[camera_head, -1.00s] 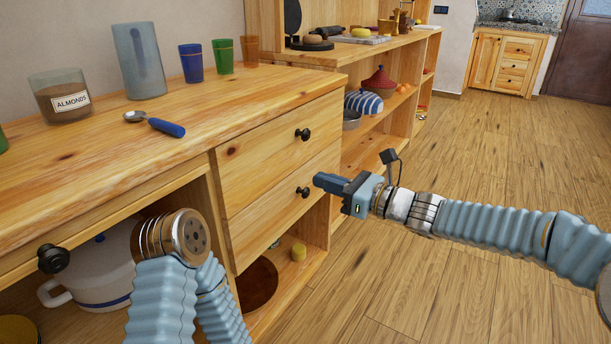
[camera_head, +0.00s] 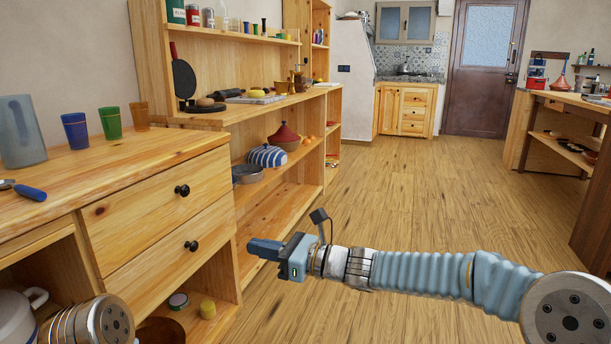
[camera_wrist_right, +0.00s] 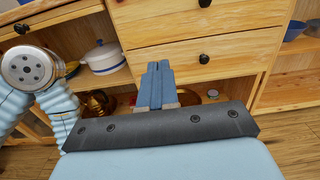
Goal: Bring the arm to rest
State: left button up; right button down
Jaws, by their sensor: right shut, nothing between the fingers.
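My right arm reaches in from the right in the head view. Its gripper (camera_head: 265,249) is in front of the wooden cabinet, apart from the lower drawer and its black knob (camera_head: 191,245). In the right wrist view, the gripper's two blue fingers (camera_wrist_right: 155,85) lie together with nothing between them, pointing toward the cabinet. My left arm shows at the lower left of the head view only as a round metal joint (camera_head: 100,322); its gripper is out of view. Both drawers (camera_head: 155,205) are closed.
The counter holds a blue cup (camera_head: 76,131), a green cup (camera_head: 111,123) and a spoon (camera_head: 24,190). A white pot (camera_head: 15,315) stands in the open compartment below. Shelves (camera_head: 270,205) stand beyond. The wooden floor (camera_head: 400,200) to the right is clear.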

jog(key=s+d+f+n+g+h+p, duration=0.1)
jog(key=s+d+f+n+h, duration=0.15)
jog(key=f, duration=0.65)
jog(key=s+d+f+n+g+h+p, duration=0.1)
jog(key=d+f+h, duration=0.15)
jog(key=f, duration=0.65)
jog(key=s+d+f+n+g+h, duration=0.1)
jog(key=s+d+f+n+h, duration=0.15)
jog(key=f, duration=0.65)
jog(key=s+d+f+n+g+h+p, duration=0.1)
jog(key=s+d+f+n+h+p, duration=0.1)
jog(key=s+d+f+n, duration=0.4)
jog(key=s+d+f+n+g+h+p, duration=0.1)
jog(key=s+d+f+n, duration=0.5)
jog(key=s, duration=0.7)
notch_tip(320, 180, down, 5)
jog(key=shift+s+d+r+n+h+p, duration=0.2)
jog(key=shift+s+d+n+h+p, duration=0.2)
jog(key=shift+n+h, duration=0.75)
